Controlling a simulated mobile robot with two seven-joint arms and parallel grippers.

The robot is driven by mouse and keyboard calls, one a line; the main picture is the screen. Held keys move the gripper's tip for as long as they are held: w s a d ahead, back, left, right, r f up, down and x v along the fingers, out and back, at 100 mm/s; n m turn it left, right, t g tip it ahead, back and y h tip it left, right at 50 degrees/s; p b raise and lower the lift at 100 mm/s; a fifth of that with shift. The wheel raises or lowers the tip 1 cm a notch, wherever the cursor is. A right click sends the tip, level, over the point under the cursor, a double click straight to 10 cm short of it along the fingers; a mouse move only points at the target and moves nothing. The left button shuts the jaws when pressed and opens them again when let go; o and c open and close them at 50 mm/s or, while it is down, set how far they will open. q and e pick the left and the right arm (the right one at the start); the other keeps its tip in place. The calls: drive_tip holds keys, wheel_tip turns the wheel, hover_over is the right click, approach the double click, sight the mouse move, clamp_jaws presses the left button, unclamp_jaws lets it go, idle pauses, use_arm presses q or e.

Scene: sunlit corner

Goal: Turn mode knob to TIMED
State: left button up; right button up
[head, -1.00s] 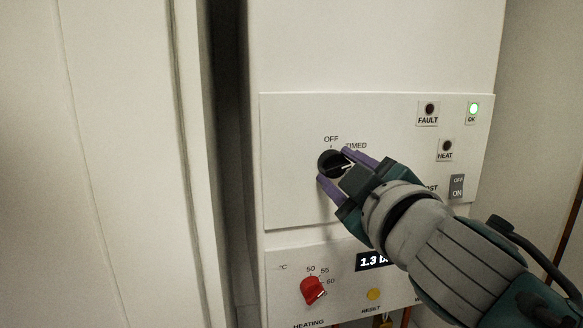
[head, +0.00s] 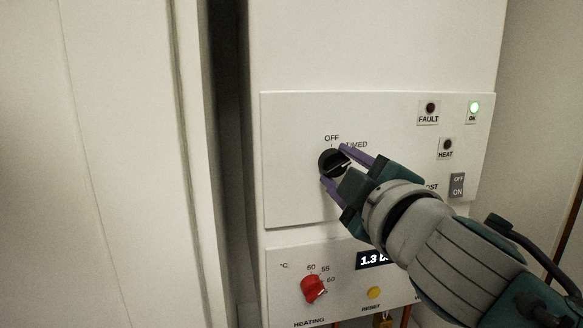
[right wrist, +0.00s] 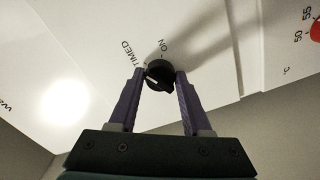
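The black mode knob (head: 329,162) sits on the white upper panel of the unit. The OFF label (head: 332,138) is above it, and the TIMED label (head: 357,145) is at its upper right, partly covered. My right gripper (head: 334,164) reaches in from the lower right with its purple fingers on both sides of the knob. In the right wrist view the knob (right wrist: 160,74) is held closely between the fingertips. A pale mark shows on its face; its exact label is unclear. The TIMED label (right wrist: 125,51) and an ON label (right wrist: 163,46) lie beyond it. My left gripper is not in view.
Below are a red heating knob (head: 314,290), a yellow reset button (head: 374,293) and a partly hidden display (head: 368,260). A rocker switch (head: 457,186) is close to my right arm. The OK lamp (head: 474,107) glows green; the FAULT (head: 430,108) and HEAT (head: 446,145) lamps are dark.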

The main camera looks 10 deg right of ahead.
drive_tip(key=o, duration=0.4)
drive_tip(key=s, duration=0.5)
drive_tip(key=s+b, duration=0.1)
drive_tip(key=s, duration=0.4)
drive_tip(key=shift+d, duration=0.2)
